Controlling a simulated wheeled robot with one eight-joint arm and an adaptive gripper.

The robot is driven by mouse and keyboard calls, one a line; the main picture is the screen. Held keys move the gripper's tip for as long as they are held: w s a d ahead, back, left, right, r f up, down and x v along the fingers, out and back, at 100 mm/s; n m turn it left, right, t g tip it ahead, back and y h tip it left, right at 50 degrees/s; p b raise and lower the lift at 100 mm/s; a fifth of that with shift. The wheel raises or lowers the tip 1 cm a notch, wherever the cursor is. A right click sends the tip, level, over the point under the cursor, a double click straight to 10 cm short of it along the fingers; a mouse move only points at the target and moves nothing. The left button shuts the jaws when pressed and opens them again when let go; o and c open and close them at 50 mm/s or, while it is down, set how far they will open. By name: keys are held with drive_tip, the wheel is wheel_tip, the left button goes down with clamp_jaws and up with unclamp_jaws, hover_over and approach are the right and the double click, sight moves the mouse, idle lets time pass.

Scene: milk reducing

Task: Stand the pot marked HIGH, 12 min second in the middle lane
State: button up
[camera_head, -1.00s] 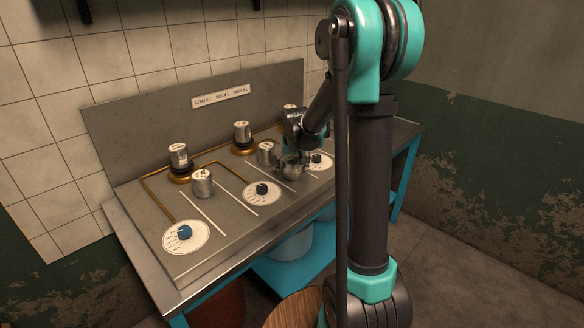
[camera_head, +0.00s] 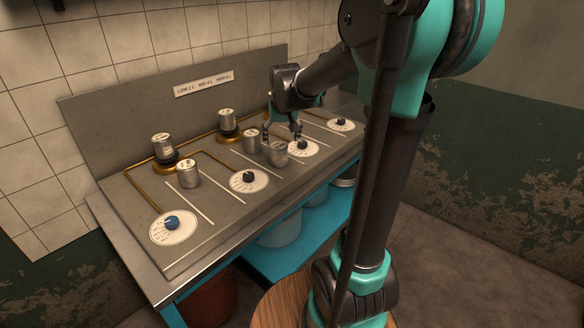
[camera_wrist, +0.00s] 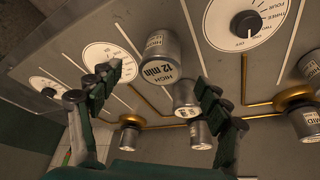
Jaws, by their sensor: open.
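The pot marked HIGH, 12 min (camera_wrist: 162,62) is a grey metal can with a white label. In the head view this pot (camera_head: 279,154) stands upright on the bench top, beside a white dial. In the wrist view it stands between two white lane lines. Another grey pot (camera_head: 252,141) stands just behind it; this pot (camera_wrist: 186,97) is partly hidden by a finger in the wrist view. My gripper (camera_head: 281,132) is open and empty above the pots. Its spread fingers (camera_wrist: 158,88) show apart from the 12 min pot in the wrist view.
Pots stand on the left burner (camera_head: 165,164) and middle burner (camera_head: 228,135). Another pot (camera_head: 187,174) stands at the left lane. Several dials, including the blue-knobbed one (camera_head: 173,225), line the front. Brass pipes and a tall back panel (camera_head: 120,130) lie behind.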

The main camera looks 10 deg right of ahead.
drive_tip(key=s+d+f, duration=0.1)
drive_tip(key=s+f, duration=0.6)
drive_tip(key=s, duration=0.5)
drive_tip(key=s+d+f, duration=0.2)
drive_tip(key=s+f, duration=0.5)
drive_tip(key=s, duration=0.6)
drive_tip(key=shift+s+d+f, duration=0.15)
drive_tip(key=shift+s+d, duration=0.15)
